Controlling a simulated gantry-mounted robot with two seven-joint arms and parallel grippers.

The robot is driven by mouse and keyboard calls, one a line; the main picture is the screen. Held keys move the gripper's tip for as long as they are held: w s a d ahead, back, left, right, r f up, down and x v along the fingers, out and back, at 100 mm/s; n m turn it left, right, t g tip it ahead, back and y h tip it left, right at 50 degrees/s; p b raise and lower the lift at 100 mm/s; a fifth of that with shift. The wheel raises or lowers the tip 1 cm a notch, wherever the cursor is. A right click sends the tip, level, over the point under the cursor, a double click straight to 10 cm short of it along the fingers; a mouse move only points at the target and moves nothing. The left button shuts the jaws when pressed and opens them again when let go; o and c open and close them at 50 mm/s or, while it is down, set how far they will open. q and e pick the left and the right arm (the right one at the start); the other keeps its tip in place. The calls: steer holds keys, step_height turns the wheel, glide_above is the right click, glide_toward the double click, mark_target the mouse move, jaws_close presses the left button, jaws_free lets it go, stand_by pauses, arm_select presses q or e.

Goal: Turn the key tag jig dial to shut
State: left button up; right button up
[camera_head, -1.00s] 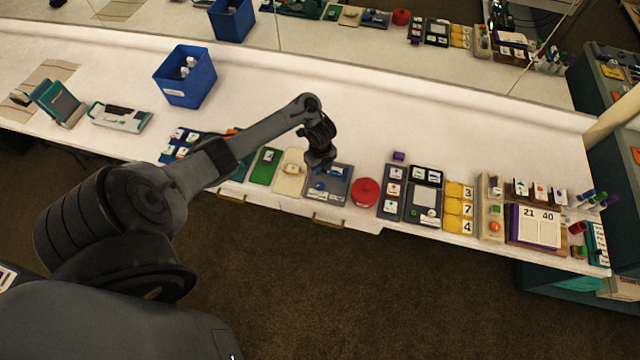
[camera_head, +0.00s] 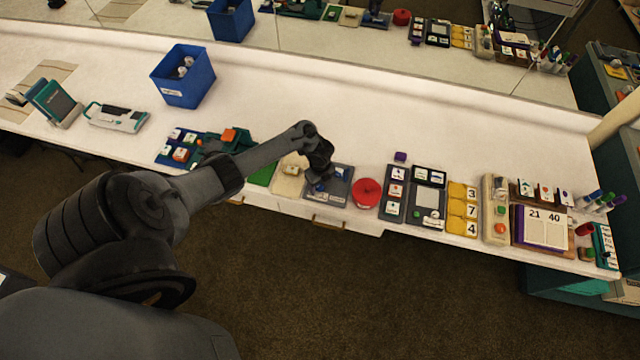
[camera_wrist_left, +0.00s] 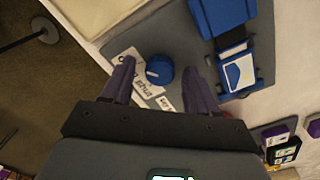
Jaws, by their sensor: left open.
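The key tag jig is a grey plate (camera_head: 340,196) near the front edge of the table, right of the cream board. In the left wrist view the plate (camera_wrist_left: 182,35) carries a round blue dial (camera_wrist_left: 159,69) beside white labels (camera_wrist_left: 140,84), one with the word shut. A blue block mechanism with a white tag (camera_wrist_left: 238,73) stands on the plate. My left gripper (camera_head: 318,184) is over the jig's left part. In the wrist view its purple fingers (camera_wrist_left: 156,66) are open, one on each side of the dial, with gaps visible. My right gripper is not in view.
A round red object (camera_head: 366,193) stands just right of the jig. The cream board (camera_head: 290,178) is close on the left. A blue bin (camera_head: 184,78) stands farther back. The table behind the jig is clear.

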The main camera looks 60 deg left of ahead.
arm_select(q)
steer(key=c, duration=1)
steer(key=shift+c, duration=0.2)
